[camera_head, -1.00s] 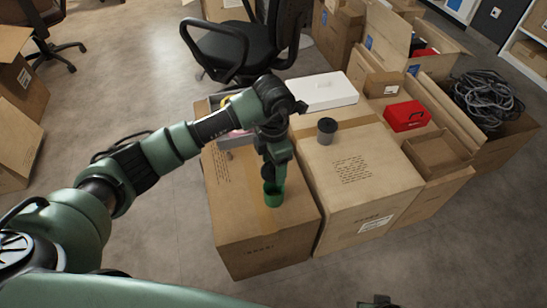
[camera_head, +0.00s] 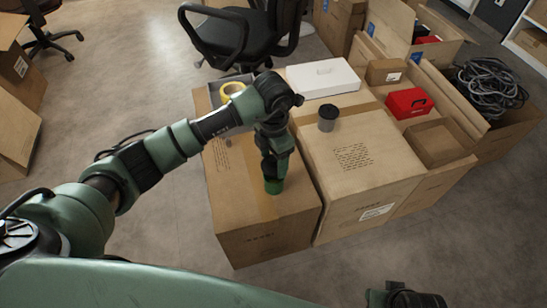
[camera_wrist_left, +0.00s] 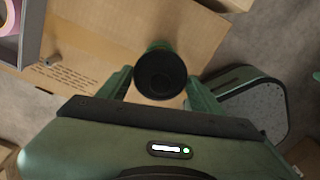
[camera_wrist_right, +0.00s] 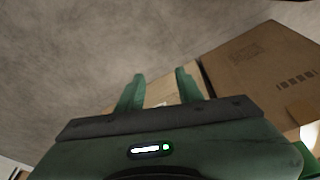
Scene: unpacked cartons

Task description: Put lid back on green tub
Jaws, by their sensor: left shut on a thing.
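The green tub (camera_head: 274,187) stands on the left front carton. My left gripper (camera_head: 271,171) points down right above it, and in the head view I see no gap between them. In the left wrist view a round dark piece, seemingly the lid (camera_wrist_left: 160,74), sits between the fingers of my left gripper (camera_wrist_left: 158,92), which is shut on it. A dark green edge (camera_wrist_left: 158,46) shows just beyond it. Whether the lid is seated level on the tub is hidden. My right gripper (camera_wrist_right: 160,88) is open and empty; its wrist also shows at the head view's bottom edge.
A grey canister with a dark top (camera_head: 328,117) stands on the neighbouring carton (camera_head: 350,190). Behind are a white box (camera_head: 323,78), a red box (camera_head: 408,102) and coiled cables (camera_head: 488,85). A yellow tape roll (camera_head: 231,88) lies in a grey tray behind my left arm.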

